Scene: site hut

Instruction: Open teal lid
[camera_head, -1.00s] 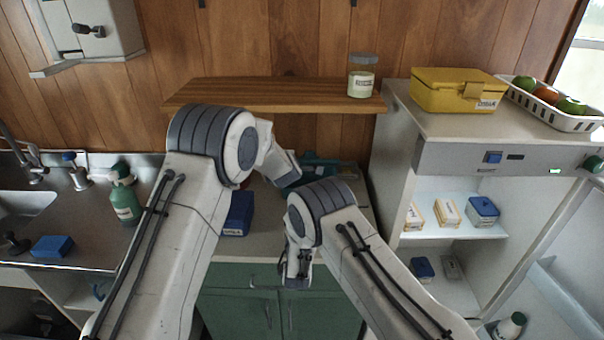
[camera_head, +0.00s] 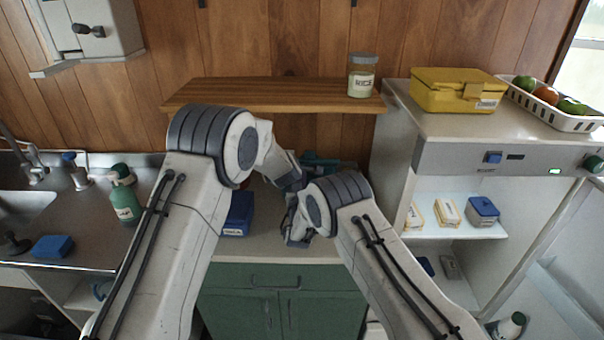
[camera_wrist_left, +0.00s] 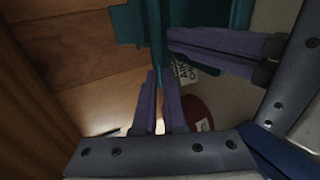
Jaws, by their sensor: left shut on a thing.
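The teal box with its lid (camera_head: 320,164) stands at the back of the counter under the wooden shelf, mostly hidden behind my arms. In the left wrist view, a teal edge (camera_wrist_left: 157,30) runs down between the fingertips of my left gripper (camera_wrist_left: 158,78), which is shut on it; I take it for the lid. The fingers of my right gripper (camera_wrist_left: 172,42) come in from the right beside the teal part, close together. Whether they touch or hold it I cannot tell. In the head view the left gripper is hidden behind its wrist.
A blue box (camera_head: 238,213) stands on the counter (camera_head: 270,245) left of the grippers. A red round thing (camera_wrist_left: 197,112) lies below the fingers. The shelf (camera_head: 270,93) with a rice jar (camera_head: 362,75) overhangs the box. An open white cabinet (camera_head: 395,165) stands right.

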